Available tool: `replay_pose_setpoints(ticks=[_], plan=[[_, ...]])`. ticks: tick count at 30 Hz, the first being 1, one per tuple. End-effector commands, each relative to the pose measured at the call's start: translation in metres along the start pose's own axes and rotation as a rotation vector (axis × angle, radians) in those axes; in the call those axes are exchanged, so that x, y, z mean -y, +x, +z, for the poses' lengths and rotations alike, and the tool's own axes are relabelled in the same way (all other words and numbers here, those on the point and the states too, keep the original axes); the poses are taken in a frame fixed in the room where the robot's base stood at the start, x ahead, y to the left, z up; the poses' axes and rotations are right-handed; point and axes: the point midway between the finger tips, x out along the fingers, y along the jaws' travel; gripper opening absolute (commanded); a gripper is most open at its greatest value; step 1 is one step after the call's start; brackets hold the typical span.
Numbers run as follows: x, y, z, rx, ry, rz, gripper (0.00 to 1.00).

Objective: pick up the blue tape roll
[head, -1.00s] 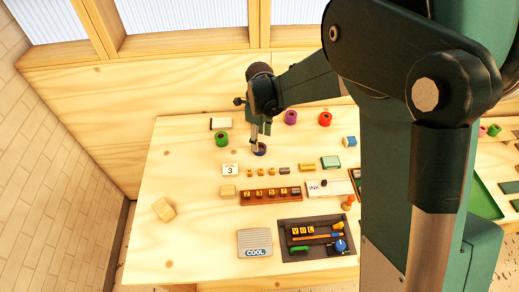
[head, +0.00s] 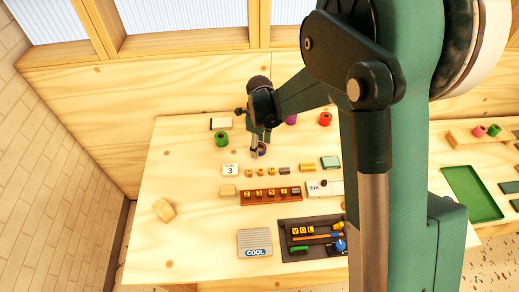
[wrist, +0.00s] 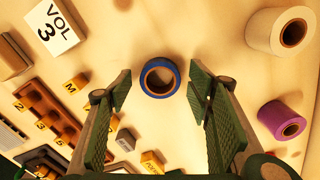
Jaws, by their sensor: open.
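The blue tape roll (wrist: 160,61) lies on the wooden tabletop with its hole facing up, in the upper middle of the wrist view. It looks like a short blue ring around a tan core. My gripper (wrist: 160,88) is open, with one finger on each side of the roll in that picture and nothing between the pads. In the head view my gripper (head: 259,149) points down at the roll (head: 263,153), which the fingers partly cover. I cannot tell how much height separates the fingertips from the roll.
A purple roll (wrist: 281,119) and a cream roll (wrist: 276,31) lie to the right in the wrist view. The head view shows a green roll (head: 221,138), a red roll (head: 325,118), a VOL 3 card (head: 230,169) and a row of small blocks (head: 260,172) nearby.

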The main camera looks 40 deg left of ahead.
Motion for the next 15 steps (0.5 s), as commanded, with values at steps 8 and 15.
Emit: replay_pose_setpoints(ticks=[8,15], plan=[[0.0,-0.0001,0.0,0.0,0.0,0.0,0.49],[-0.0001,-0.0002,0.0,0.0,0.0,0.0,0.21]])
